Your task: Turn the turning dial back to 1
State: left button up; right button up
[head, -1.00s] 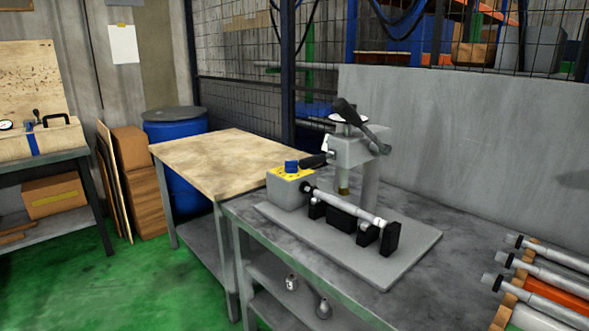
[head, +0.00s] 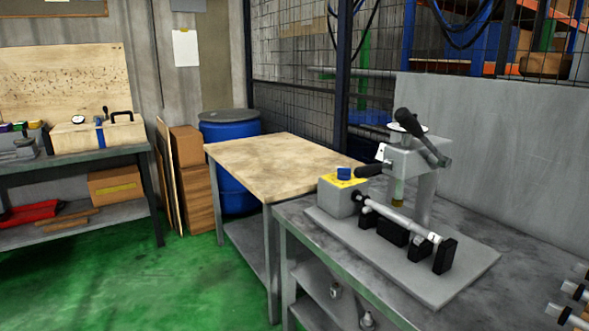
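The turning dial (head: 344,174) is a small blue knob on the yellow top of a grey box. The box (head: 340,198) sits at the left end of the cylindrical grinder (head: 412,160), on a grey base plate (head: 450,281). The dial's setting is too small to read. A metal rod lies across black supports in front of the grinder column, and black handles stick out from the grinder's head. Neither of my grippers is in view.
The grinder stands on a grey metal table (head: 353,295). A wood-topped table (head: 280,163) adjoins it on the left, with a blue barrel (head: 232,135) behind. A workbench (head: 84,162) with a case stands at far left. Rods lie at the right edge. Green floor (head: 190,285) is clear in front.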

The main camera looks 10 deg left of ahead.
aim_at(344, 174)
jog(key=u, duration=1.25)
jog(key=i, duration=2.95)
jog(key=z, duration=3.8)
